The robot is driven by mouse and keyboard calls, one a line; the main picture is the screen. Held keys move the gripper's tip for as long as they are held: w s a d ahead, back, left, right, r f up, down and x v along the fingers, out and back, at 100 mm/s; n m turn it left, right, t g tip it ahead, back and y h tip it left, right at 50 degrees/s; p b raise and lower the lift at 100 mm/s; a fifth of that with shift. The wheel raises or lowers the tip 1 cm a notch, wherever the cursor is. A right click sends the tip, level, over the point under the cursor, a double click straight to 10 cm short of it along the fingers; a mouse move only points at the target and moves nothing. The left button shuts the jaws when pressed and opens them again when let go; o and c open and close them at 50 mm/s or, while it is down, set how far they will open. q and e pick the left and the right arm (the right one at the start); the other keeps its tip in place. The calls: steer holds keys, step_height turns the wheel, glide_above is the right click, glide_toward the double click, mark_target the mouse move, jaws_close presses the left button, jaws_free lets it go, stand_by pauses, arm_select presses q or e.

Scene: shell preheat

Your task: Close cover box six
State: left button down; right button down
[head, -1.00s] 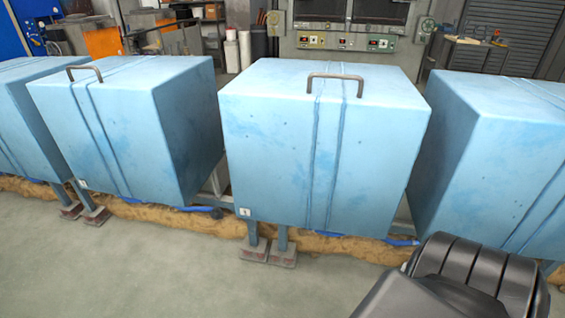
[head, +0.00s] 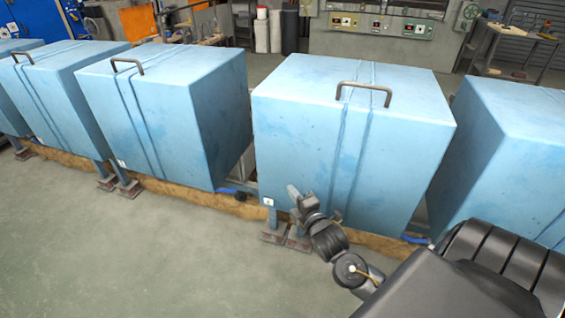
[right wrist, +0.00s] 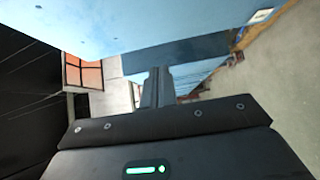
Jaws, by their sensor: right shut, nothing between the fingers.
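Several light blue cover boxes stand in a row in the head view, each a closed block, those whose tops show fully with a grey handle. The nearest box (head: 300,150) has its handle (head: 364,90) on top and a small white label (head: 268,201) at its lower left corner. I cannot read the numbers, so I cannot tell which is box six. My right gripper (head: 297,198) is in front of that box's lower front face, shut and empty. In the right wrist view its fingers (right wrist: 158,87) are together below a blue surface (right wrist: 180,50). My left gripper is not in view.
More blue boxes stand left (head: 165,120) and right (head: 510,150), with narrow gaps between. Their legs stand on red-brown feet beside a sandy strip. A control panel (head: 390,25) and a workbench (head: 520,45) are behind. The grey floor (head: 100,250) at front left is clear.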

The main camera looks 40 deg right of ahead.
steer(key=shift+w+r, duration=0.15)
steer(key=p, duration=0.2)
glide_toward(277, 158)
steer(key=w+a, duration=0.2)
steer(key=w, duration=0.2)
steer(key=shift+w+d+p, duration=0.35)
steer(key=shift+w+d, duration=0.1)
steer(key=shift+d, duration=0.3)
steer(key=shift+w+d+p, duration=0.3)
steer(key=shift+w+d, duration=0.1)
steer(key=shift+d, duration=0.35)
